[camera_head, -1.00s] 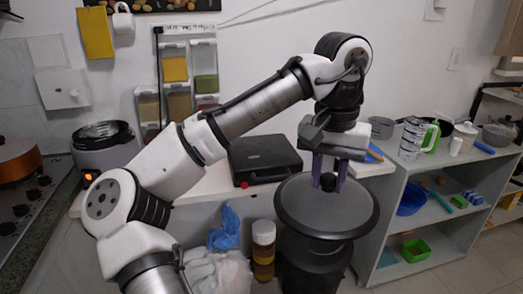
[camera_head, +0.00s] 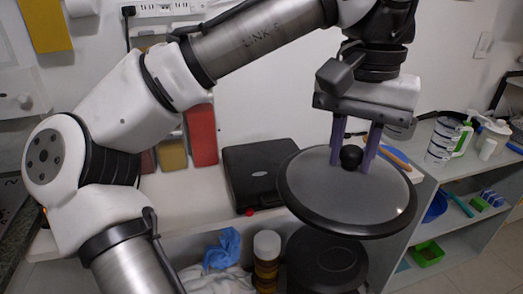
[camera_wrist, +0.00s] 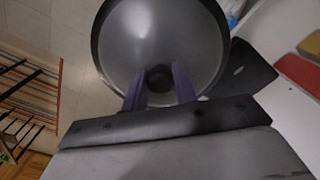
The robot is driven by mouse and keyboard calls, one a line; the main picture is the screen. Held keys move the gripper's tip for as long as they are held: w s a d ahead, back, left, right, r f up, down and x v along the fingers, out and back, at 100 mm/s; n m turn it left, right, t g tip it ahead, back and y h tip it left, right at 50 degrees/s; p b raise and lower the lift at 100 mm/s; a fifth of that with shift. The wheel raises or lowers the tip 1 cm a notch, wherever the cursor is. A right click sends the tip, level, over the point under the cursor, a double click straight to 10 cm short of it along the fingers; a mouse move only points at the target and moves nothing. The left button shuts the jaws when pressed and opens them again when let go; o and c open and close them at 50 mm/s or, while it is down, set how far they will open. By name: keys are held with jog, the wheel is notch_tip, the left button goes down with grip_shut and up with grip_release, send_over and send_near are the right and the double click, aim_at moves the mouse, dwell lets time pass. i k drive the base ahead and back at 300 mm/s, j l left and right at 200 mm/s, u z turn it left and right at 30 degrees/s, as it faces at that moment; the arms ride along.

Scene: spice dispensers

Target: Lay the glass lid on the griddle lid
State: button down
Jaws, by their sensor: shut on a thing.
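The glass lid (camera_head: 310,185) is a round grey disc with a dark rim and a black knob. My gripper (camera_head: 358,158) is shut on its knob and holds it level in the air. In the wrist view my gripper (camera_wrist: 160,85) has its purple fingers on both sides of the knob, and the lid (camera_wrist: 150,30) fills the upper middle. The griddle lid (camera_head: 255,165) is the black top of the closed griddle on the counter, left of and behind the glass lid. The griddle also shows in the wrist view (camera_wrist: 243,70), to the right of the glass lid. The glass lid hides part of its surroundings.
A black round-topped bin (camera_head: 325,258) stands under the glass lid. An amber jar (camera_head: 266,262) and a blue cloth (camera_head: 222,248) are beside it. Spice dispensers (camera_head: 201,135) stand behind, left of the griddle. A shelf unit (camera_head: 415,200) is at the right.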

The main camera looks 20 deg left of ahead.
aim_at(268, 161)
jog(key=i+j, duration=1.05)
